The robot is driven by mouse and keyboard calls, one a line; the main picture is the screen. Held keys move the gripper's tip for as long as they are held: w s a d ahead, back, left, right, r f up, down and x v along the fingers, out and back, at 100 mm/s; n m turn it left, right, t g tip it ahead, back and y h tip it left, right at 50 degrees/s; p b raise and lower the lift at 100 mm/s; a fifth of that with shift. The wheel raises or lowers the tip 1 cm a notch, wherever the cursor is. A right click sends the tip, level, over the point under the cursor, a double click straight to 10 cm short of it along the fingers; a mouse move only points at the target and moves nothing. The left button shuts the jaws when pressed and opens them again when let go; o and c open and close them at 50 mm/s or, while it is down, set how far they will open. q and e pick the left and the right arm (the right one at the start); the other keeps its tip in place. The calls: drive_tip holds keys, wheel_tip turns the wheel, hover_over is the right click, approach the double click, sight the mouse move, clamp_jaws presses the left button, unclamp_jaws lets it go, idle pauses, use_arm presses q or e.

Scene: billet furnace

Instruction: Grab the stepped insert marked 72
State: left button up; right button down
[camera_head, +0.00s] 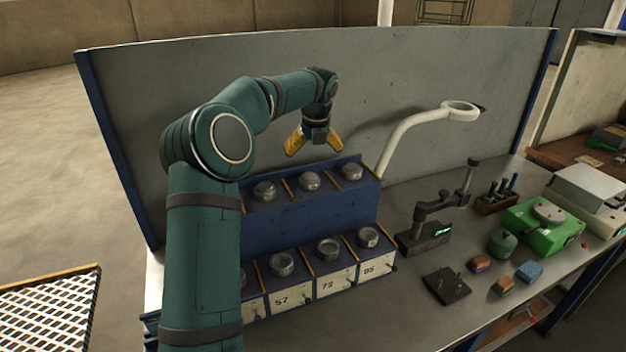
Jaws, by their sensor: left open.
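A blue two-tier rack (310,221) holds round silver metal pieces in compartments split by yellow dividers. The lower row has white labels; 57, 72 and what looks like 95 are readable. The silver insert (328,249) sits in the compartment above the label 72 (328,285). Its steps are too small to tell. My left gripper (315,150) has yellow fingers spread apart and empty. It hangs above the back of the rack, behind and above the 72 insert, touching nothing that I can see. My left arm hides the left end of the rack. My right gripper is not in view.
A grey panel (420,90) stands behind the bench. A white-armed magnifier (415,122) rises right of the rack. A dark gauge stand (428,235), a black plate (446,286), small blocks (504,286) and a green device (545,228) occupy the right side.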

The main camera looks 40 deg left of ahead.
sight(310, 176)
use_arm(q)
drive_tip(key=x, duration=0.5)
drive_tip(key=shift+f, duration=0.2)
drive_tip(key=shift+s+a+f, duration=0.15)
drive_tip(key=shift+a+f, duration=0.05)
drive_tip(key=shift+f, duration=0.35)
drive_tip(key=x, duration=0.4)
drive_tip(key=shift+f, duration=0.2)
drive_tip(key=c, duration=1.3)
drive_tip(key=shift+r, duration=0.1)
drive_tip(key=shift+c, duration=0.6)
drive_tip(key=shift+r, duration=0.1)
